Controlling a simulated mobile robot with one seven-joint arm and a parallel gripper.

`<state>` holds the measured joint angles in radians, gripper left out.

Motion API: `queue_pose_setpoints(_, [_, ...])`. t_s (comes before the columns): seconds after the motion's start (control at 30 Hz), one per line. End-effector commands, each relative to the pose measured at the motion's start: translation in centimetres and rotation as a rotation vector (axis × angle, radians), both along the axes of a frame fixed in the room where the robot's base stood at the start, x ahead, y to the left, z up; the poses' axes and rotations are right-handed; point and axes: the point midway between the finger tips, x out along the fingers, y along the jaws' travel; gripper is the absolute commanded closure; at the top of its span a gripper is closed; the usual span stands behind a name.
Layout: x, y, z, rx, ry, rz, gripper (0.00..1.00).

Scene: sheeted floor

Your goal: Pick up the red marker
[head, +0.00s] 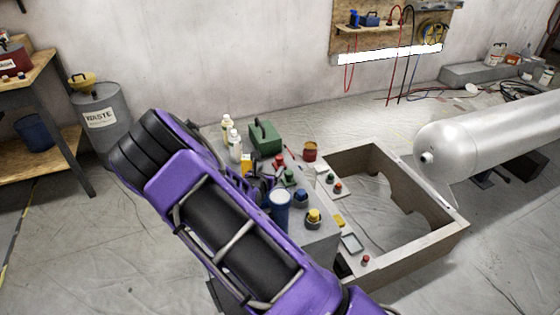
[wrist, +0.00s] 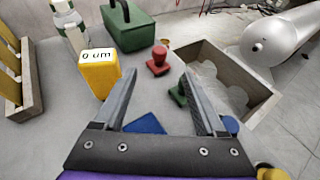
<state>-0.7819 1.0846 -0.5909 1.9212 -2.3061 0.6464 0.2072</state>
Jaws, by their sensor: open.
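My gripper (wrist: 160,78) is open, with nothing between its fingers; in the head view its dark fingers (head: 262,184) are partly hidden by my purple arm. A thin red stick-like thing (head: 289,153) lies near the far edge of the grey worktop in the head view; it may be the red marker, but it is too small to be sure. In the wrist view a red knob-shaped piece (wrist: 158,58) stands upright beyond the fingertips, apart from them. A green knob-shaped piece (wrist: 179,92) is beside the right finger.
A yellow block (wrist: 100,74) stands left of the left finger. A white bottle (wrist: 70,22) and a green case (wrist: 127,28) are behind it. An open-topped frame (head: 440,245) adjoins at right.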

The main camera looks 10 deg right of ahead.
Motion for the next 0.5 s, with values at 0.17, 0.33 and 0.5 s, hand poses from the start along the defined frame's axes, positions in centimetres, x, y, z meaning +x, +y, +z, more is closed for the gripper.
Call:
queue_pose_setpoints(0.17, [2.6, -1.3, -1.4, -0.004, 0.000, 0.000, 0.27])
queue_pose_setpoints(0.33, [5.8, -2.7, -2.8, -0.002, -0.002, 0.000, 0.27])
queue_pose_setpoints(0.5, [8.3, -3.8, -3.9, -0.001, -0.002, 0.000, 0.27])
